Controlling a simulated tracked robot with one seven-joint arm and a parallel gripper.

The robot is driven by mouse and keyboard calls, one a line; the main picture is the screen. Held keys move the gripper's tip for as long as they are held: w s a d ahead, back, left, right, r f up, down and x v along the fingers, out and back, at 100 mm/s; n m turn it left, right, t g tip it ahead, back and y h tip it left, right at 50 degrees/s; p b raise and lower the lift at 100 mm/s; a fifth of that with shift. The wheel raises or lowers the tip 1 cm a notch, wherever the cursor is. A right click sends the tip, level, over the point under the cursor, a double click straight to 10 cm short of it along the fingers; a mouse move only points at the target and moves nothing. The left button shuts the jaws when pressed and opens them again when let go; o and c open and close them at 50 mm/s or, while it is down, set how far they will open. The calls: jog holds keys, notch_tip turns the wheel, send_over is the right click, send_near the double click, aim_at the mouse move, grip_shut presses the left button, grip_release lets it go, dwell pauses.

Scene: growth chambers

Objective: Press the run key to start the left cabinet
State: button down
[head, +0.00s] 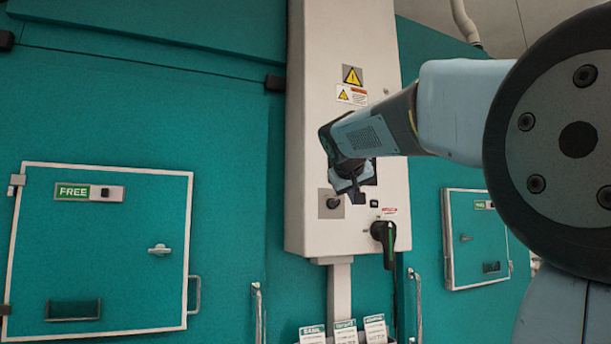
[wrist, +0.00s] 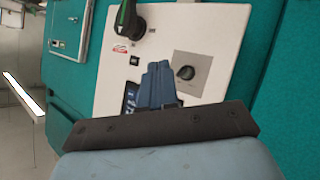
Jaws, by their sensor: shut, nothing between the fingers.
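A pale control box (head: 345,120) is mounted between two teal cabinet fronts. My gripper (head: 358,196) is shut and empty in front of its lower part. In the wrist view my gripper's fingers (wrist: 155,75) point at the panel (wrist: 195,30) and cover part of a dark keypad or display (wrist: 130,97). I cannot make out the run key, and whether the fingertips touch the panel is unclear. A black knob on a grey plate (wrist: 186,73) is beside the fingers. The left cabinet (head: 120,120) has a white-framed door with a green FREE sign (head: 73,191).
A large black and green rotary handle (head: 385,240) sticks out at the box's lower right. Labelled packets (head: 345,332) stand in a holder below the box. A second framed door (head: 475,238) is on the right. Door handles (head: 194,295) protrude from the fronts.

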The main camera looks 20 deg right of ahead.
jog(key=w+d+r+h, duration=0.2)
jog(key=w+d+r, duration=0.2)
jog(key=r, duration=0.4)
jog(key=shift+w+d+r+m+t, duration=0.15)
jog(key=shift+d+r+m+t, duration=0.1)
jog(key=shift+r+m+t, duration=0.15)
jog(key=shift+w, duration=0.15)
jog(key=w, duration=0.8)
jog(key=shift+w+a, duration=0.15)
jog(key=shift+w, duration=0.1)
jog(key=shift+w, duration=0.15)
dwell(1.4)
jog(key=shift+w, duration=0.25)
jog(key=shift+w, duration=0.3)
dwell(0.7)
jog(key=shift+s, duration=0.75)
